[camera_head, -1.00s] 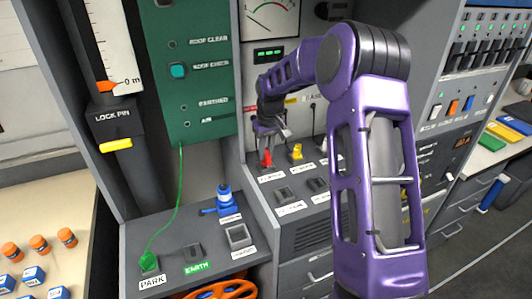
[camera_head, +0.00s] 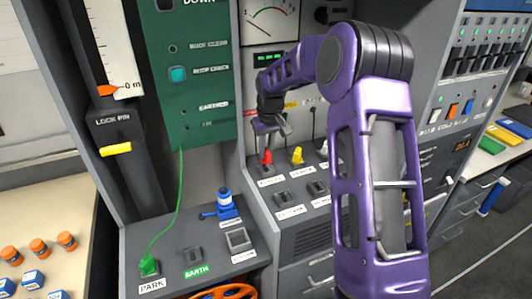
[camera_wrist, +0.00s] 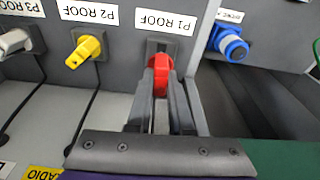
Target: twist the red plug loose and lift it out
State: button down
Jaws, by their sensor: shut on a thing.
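The red plug (camera_wrist: 160,72) is at the dark grey socket (camera_wrist: 152,48) under the P1 ROOF label in the wrist view. It also shows in the head view (camera_head: 266,157), at the left end of the back row on the sloped panel. My gripper (camera_wrist: 161,88) is shut on the red plug, one finger on each side. In the head view my gripper (camera_head: 268,145) reaches down to the plug from above. The fingers hide part of the plug, and I cannot tell how deep it sits in the socket.
A yellow plug (camera_wrist: 84,50) sits in the P2 ROOF socket beside it, with a grey plug (camera_wrist: 14,42) beyond. A blue plug (camera_head: 226,204) stands on the lower ledge. A green plug (camera_head: 149,266) with a cable is at PARK. Empty sockets (camera_head: 283,199) lie in front.

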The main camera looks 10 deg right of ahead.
jog(key=shift+r, duration=2.45)
